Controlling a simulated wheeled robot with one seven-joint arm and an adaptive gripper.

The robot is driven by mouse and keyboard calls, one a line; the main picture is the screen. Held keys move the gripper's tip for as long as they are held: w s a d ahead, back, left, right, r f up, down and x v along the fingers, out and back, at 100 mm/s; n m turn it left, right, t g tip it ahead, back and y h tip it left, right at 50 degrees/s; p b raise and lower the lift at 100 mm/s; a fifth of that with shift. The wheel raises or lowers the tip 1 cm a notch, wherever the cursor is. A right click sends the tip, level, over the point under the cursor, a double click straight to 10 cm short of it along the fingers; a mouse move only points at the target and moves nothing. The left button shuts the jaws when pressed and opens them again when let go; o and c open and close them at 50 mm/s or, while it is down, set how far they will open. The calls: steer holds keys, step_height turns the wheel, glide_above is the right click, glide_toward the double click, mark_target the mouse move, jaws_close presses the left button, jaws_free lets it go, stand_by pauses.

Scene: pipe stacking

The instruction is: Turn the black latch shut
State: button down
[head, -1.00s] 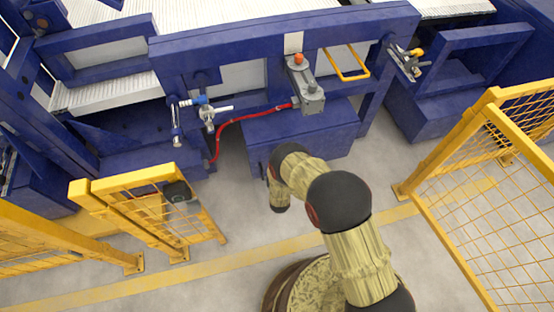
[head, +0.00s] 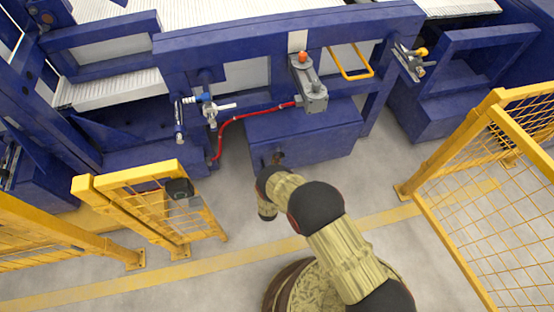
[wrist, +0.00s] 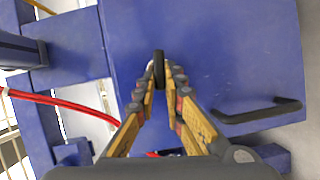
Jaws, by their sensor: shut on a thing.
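The black latch (wrist: 159,60) is a narrow dark bar on the face of a blue box, seen near the middle of the wrist view. My gripper (wrist: 160,80) has one finger on each side of it and is shut on it. The fingers have tan sides and dark tips, and they cover the latch's lower part. In the head view the latch cannot be clearly made out, and my arm's bend hides most of the gripper in front of the blue box (head: 310,137).
A black bar handle (wrist: 262,112) sits on the same box, right of my fingers. A red hose (head: 240,120) runs left of the box. A grey unit with an orange knob (head: 303,58) stands above. Yellow fences (head: 150,205) stand left and right.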

steer(key=shift+a+f+n, duration=0.1)
steer(key=shift+f+n, duration=0.05)
steer(key=shift+n, duration=0.45)
steer(key=shift+n+t, duration=0.3)
steer(key=c, duration=2)
jaws_free()
steer(key=shift+o, duration=0.6)
steer(key=s+a, duration=0.1)
steer(key=s, duration=1.1)
steer(key=shift+a, duration=0.15)
steer(key=shift+f, duration=0.1)
